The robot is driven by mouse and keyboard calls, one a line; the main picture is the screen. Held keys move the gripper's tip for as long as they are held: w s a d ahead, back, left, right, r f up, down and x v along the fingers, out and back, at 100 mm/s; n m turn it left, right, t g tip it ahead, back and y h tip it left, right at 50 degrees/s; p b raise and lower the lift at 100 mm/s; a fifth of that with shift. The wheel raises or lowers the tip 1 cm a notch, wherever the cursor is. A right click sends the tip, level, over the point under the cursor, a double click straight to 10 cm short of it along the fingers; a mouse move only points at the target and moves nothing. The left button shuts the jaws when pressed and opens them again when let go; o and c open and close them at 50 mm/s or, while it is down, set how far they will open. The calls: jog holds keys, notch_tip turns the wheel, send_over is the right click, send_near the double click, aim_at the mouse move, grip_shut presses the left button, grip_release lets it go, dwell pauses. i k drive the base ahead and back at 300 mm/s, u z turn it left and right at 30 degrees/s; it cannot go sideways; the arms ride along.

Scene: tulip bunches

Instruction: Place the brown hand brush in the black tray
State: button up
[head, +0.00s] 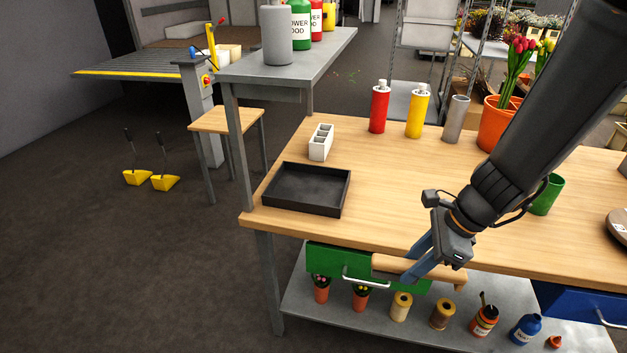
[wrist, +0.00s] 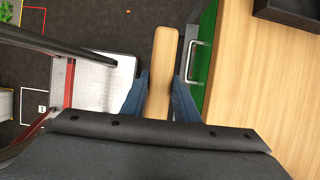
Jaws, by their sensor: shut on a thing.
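The brown hand brush (head: 394,266) shows as a light brown wooden bar in front of the table's front edge, above the lower shelf. Its bristles are not visible. My gripper (head: 421,262) is shut on it, with a blue finger on each side. The wrist view shows the brush (wrist: 164,55) sticking out between the fingers of my gripper (wrist: 159,92). The black tray (head: 306,187) lies empty on the left part of the table, behind and left of the brush. Its corner shows at the top right of the wrist view (wrist: 290,10).
The wooden table top (head: 390,190) is clear between tray and arm. A white divided holder (head: 320,142) stands behind the tray. A red bottle (head: 379,107) and yellow bottle (head: 417,111) stand farther back. A green drawer (head: 345,258) is below the table edge, close to the brush.

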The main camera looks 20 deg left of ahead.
aim_at(308, 190)
jog(key=i, duration=1)
jog(key=u, duration=0.15)
